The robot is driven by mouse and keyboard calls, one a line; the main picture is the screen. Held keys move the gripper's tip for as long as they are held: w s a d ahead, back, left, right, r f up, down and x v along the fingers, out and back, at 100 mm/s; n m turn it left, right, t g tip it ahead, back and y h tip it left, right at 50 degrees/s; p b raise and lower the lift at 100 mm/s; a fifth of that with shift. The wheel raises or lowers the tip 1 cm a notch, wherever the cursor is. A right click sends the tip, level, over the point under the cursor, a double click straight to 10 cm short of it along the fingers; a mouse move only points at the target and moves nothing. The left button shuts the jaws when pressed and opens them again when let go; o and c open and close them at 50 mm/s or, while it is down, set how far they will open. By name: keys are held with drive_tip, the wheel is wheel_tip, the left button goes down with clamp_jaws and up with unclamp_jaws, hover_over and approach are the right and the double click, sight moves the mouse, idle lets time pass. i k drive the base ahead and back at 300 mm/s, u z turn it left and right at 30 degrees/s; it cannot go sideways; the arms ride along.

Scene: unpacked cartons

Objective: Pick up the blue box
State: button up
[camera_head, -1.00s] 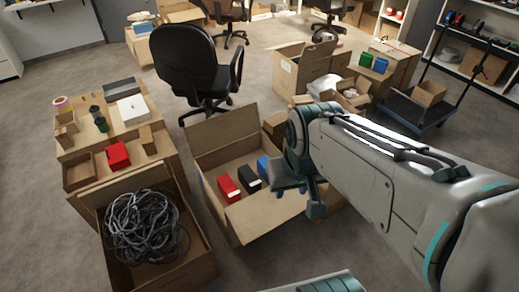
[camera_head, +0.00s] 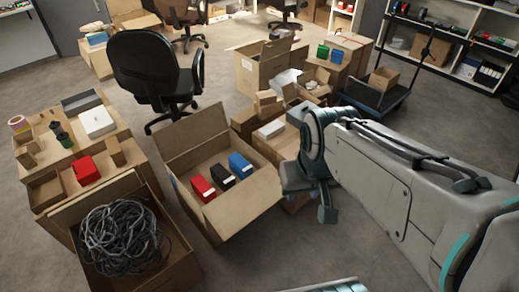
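The blue box (camera_head: 241,165) stands inside an open carton (camera_head: 205,225) on the floor, at the right end of a short row. A black box (camera_head: 222,177) is beside it and a red box (camera_head: 203,189) is at the row's left. My gripper (camera_head: 326,212) hangs to the right of the carton, apart from the blue box. Its fingers point down and look small and partly hidden by my arm, so I cannot tell whether they are open or shut. No held object shows.
A carton of coiled cable (camera_head: 122,238) stands left of the open carton. Behind it is a carton table (camera_head: 70,159) with a red box (camera_head: 86,170) and small items. An office chair (camera_head: 148,68) stands behind. A cart (camera_head: 375,95) is at the back right. Floor in front is clear.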

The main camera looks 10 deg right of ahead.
sight(239, 167)
drive_tip(key=u, duration=0.35)
drive_tip(key=k, duration=0.15)
drive_tip(key=z, duration=0.95)
drive_tip(key=i, duration=1.25)
drive_tip(key=u, duration=0.9)
drive_tip(key=i, duration=0.65)
drive_tip(key=u, duration=0.4)
